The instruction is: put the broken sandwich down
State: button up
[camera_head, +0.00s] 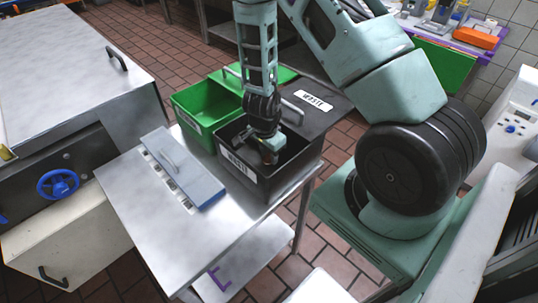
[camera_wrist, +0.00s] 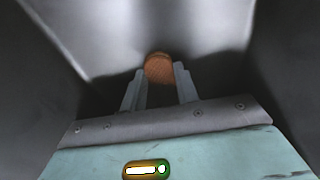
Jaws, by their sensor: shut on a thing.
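My gripper (camera_wrist: 160,82) is shut on the broken sandwich (camera_wrist: 159,68), a round brown biscuit held between the fingertips in the wrist view. In the head view my gripper (camera_head: 268,153) points down inside the black waste bin (camera_head: 238,164), which has a white label on its front. The dark inner walls of the bin surround the gripper in the wrist view. The sandwich is small and hard to make out in the head view. Its gap above the bin floor cannot be told.
A green bin (camera_head: 195,108) stands left of the black bin on the steel table (camera_head: 150,213). The black lid (camera_head: 318,97) labelled waste stands behind the black bin. A steel machine (camera_head: 70,80) is at far left.

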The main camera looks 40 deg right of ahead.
jog(key=shift+f, duration=0.1)
jog(key=o, duration=0.9)
